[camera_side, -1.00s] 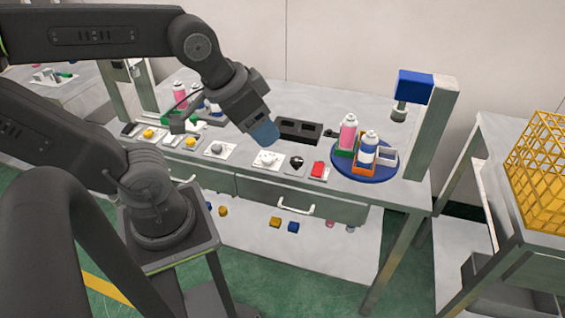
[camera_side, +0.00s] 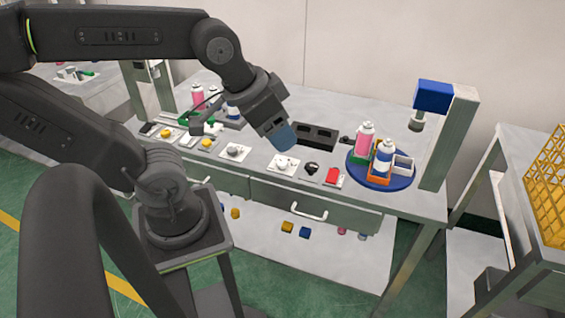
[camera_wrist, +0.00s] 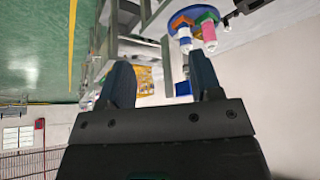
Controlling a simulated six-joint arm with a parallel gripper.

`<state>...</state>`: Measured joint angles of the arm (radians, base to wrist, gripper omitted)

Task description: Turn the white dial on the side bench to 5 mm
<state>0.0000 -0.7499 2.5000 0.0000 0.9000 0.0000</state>
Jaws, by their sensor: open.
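The far-left bench (camera_side: 50,80) carries a small pale fixture with a light round part (camera_side: 70,72) and a green piece. It is too small to tell whether this is the white dial, and no 5 mm scale is legible. Two white knobs on square plates, a left one (camera_side: 235,151) and a right one (camera_side: 284,163), sit on the middle bench. My gripper (camera_side: 281,137) is above the middle bench near the right knob, well away from the far-left bench. In the wrist view its blue fingers (camera_wrist: 162,82) are apart with nothing between them.
A blue turntable (camera_side: 404,184) holds pink and blue-white cans at the middle bench's right. A black block (camera_side: 315,135) lies behind the knobs. A yellow crate (camera_side: 548,200) is on the right bench.

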